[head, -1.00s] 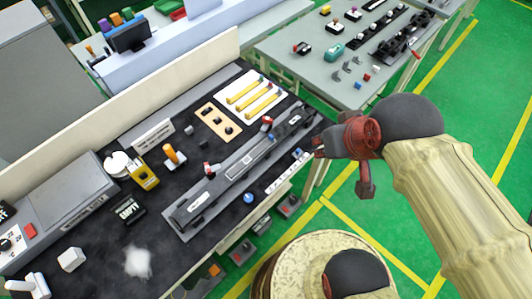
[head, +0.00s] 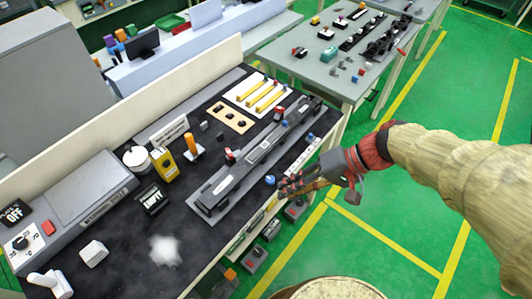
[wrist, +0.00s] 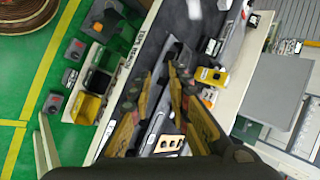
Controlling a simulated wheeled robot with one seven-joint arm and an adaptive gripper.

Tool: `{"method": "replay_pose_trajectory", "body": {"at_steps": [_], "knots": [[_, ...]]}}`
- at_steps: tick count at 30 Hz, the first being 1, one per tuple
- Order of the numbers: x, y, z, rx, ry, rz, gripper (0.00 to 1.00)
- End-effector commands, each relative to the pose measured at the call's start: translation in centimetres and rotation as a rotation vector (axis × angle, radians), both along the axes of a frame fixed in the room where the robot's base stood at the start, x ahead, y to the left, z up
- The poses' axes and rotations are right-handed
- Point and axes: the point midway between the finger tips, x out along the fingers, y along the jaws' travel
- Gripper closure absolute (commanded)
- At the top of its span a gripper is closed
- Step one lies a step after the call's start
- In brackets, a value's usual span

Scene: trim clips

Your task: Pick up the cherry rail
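No rail of a clear cherry colour can be made out. The long rail in the head view is dark grey (head: 250,160) and lies on a grey base across the black bench top, with small red-and-white pieces near it. My gripper (head: 285,188) is at the bench's front edge, just in front of that rail, and covers part of the edge. In the wrist view my gripper (wrist: 158,88) shows two brownish-yellow fingers spread apart, with the bench and a grey fixture seen between them. I see nothing held.
Yellow strips (head: 268,97) lie on a white tray at the bench's back. Green floor to the right is clear.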

Motion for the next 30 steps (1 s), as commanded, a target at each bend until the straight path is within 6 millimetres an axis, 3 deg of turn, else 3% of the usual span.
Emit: {"method": "replay_pose_trajectory", "body": {"at_steps": [1,5,9,12,19,30], "knots": [[1.6,0.9,-2.3,0.111,0.032,-0.025,0.82],[6.9,2.2,-5.5,0.399,0.018,-0.129,0.82],[12.5,1.0,-9.2,0.619,-0.065,-0.290,0.82],[15.4,-0.7,-11.6,0.710,-0.135,-0.398,0.82],[18.2,-2.8,-14.2,0.774,-0.226,-0.521,0.82],[20.3,-0.1,-14.4,0.776,-0.231,-0.524,0.82]]}}
